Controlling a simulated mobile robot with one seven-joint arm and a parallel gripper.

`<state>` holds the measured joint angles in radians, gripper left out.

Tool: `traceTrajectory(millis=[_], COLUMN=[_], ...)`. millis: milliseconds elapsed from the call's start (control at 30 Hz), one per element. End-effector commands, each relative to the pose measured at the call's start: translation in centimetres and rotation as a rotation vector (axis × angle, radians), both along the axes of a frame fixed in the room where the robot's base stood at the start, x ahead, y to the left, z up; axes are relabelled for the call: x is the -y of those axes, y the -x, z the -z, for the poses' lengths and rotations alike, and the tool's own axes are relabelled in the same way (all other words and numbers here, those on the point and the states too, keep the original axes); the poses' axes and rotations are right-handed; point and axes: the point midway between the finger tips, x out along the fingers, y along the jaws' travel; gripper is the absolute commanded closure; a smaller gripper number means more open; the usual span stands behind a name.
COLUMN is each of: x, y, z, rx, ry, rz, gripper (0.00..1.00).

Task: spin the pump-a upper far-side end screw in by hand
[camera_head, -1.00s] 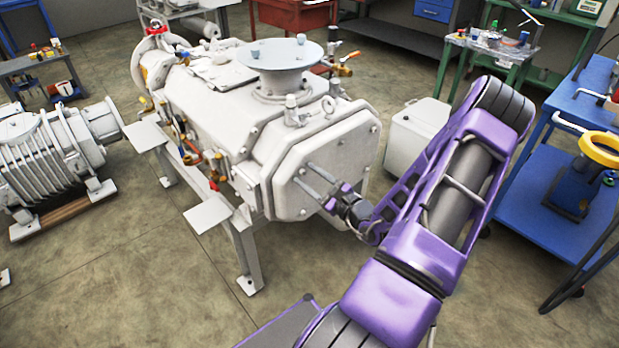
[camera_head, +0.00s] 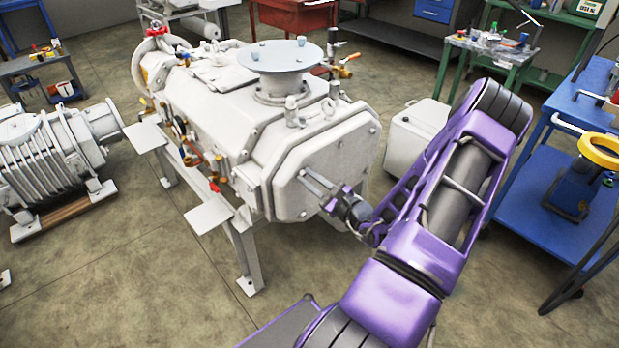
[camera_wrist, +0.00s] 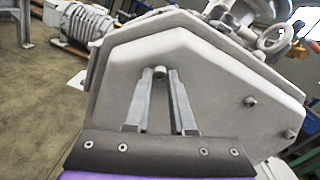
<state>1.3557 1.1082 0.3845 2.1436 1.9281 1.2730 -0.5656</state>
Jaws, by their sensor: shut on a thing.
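The white pump (camera_head: 205,98) stands on a metal frame, with its broad end cover (camera_head: 335,152) facing my arm. In the wrist view the cover (camera_wrist: 215,95) fills the middle. A small screw head (camera_wrist: 159,73) shows on it between my fingertips. My gripper (camera_wrist: 160,78) has its two grey fingers converged and shut on this screw. In the head view my gripper (camera_head: 304,175) reaches the cover's face from the right, and the screw is hidden by the fingers. How deep the screw sits cannot be told.
More screws (camera_wrist: 250,101) sit along the cover's edge to the right. A flanged port (camera_head: 280,56) and fittings top the pump. A finned grey machine (camera_head: 50,155) lies at left. A white box (camera_head: 415,135) and a blue cart (camera_head: 560,205) stand at right. Open floor lies in front.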

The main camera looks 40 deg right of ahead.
Motion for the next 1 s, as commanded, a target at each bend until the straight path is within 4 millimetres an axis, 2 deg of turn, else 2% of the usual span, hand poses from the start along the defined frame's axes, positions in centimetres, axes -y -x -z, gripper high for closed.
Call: traceTrajectory(millis=[267, 1000], x=[-0.06, -0.07], y=[0.00, 0.09], z=[-0.35, -0.20], rx=[-0.017, -0.072], ry=[-0.198, -0.899], rz=[-0.001, 0.000], gripper=[1.00, 1.00])
